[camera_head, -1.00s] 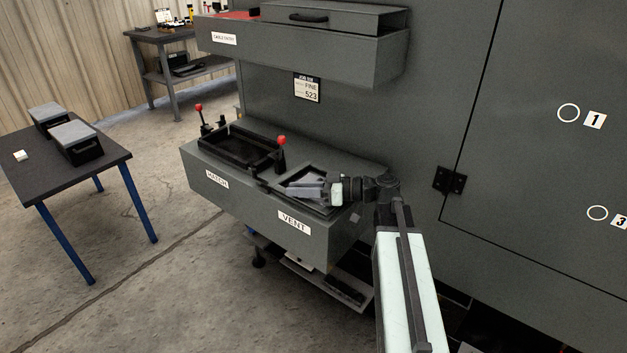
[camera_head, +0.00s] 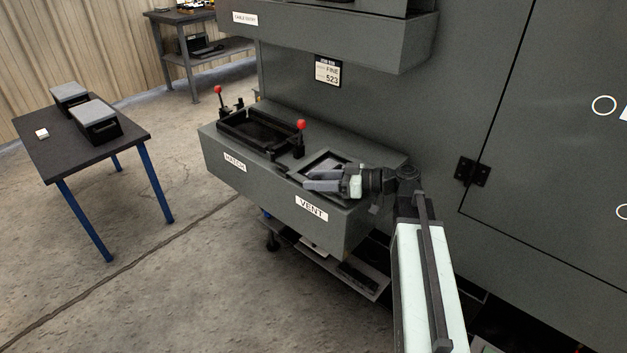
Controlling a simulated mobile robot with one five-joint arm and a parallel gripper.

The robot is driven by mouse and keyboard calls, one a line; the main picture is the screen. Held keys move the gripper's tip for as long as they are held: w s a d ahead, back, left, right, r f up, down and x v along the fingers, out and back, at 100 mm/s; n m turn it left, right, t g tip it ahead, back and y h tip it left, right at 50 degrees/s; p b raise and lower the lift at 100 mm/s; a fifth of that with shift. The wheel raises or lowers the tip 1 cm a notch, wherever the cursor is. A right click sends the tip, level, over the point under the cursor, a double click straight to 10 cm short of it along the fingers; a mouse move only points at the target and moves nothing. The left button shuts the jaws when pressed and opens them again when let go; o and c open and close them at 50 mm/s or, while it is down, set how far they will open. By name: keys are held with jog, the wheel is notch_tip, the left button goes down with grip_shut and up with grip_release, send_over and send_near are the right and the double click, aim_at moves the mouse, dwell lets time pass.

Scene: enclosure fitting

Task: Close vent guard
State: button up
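The vent station is the right part of a grey ledge, marked by a white VENT label (camera_head: 311,208) on its front. A dark square vent frame (camera_head: 318,164) with a lighter grey inside lies on the ledge top above the label. My gripper (camera_head: 308,181) is over the front part of this frame, its fingers pointing left. The fingers and wrist hide part of the vent frame. I cannot tell whether the fingers touch it, nor whether a guard flap is raised or flat. The finger gap is too small to read.
Left of the vent, a black hatch frame (camera_head: 262,130) with red-knobbed levers (camera_head: 300,125) stands close to my gripper. A cable entry shelf (camera_head: 350,40) overhangs behind. A table (camera_head: 60,150) with two lidded boxes stands left. The floor between is clear.

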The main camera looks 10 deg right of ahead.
jog(key=p+v, duration=0.1)
jog(key=v, duration=0.6)
jog(key=shift+d, duration=0.35)
